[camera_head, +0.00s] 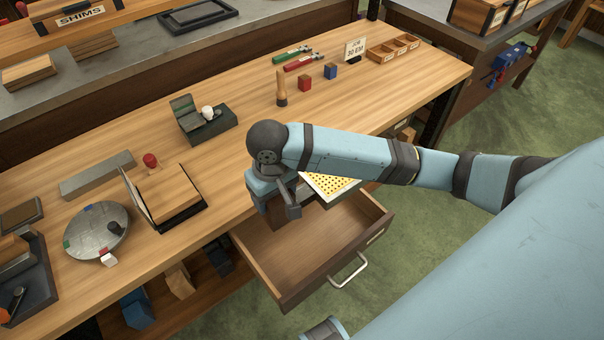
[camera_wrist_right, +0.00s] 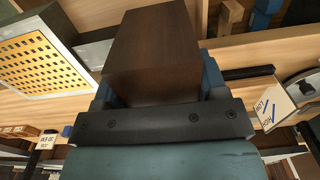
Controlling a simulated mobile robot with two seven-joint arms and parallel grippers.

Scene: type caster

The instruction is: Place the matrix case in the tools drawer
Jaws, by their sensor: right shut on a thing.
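The matrix case shows as a yellow plate with dark holes in a pale frame (camera_head: 330,184), partly hidden behind my right arm. It hangs above the open drawer (camera_head: 345,280), at the drawer's table side. My right gripper (camera_head: 279,205) is shut on the case's dark brown wooden handle. In the right wrist view the handle (camera_wrist_right: 155,45) fills the space between the fingers, and the case's yellow face (camera_wrist_right: 38,58) is at the left, joined by a grey bar. The drawer is pulled out under the workbench; its visible floor is bare. My left gripper does not show.
The workbench (camera_head: 235,160) holds a round metal disc (camera_head: 97,232), a dark stand with a wooden block (camera_head: 168,193), a small dark device (camera_head: 205,118), and a wooden-handled tool (camera_head: 281,88). The drawer handle (camera_head: 350,272) sticks out in front.

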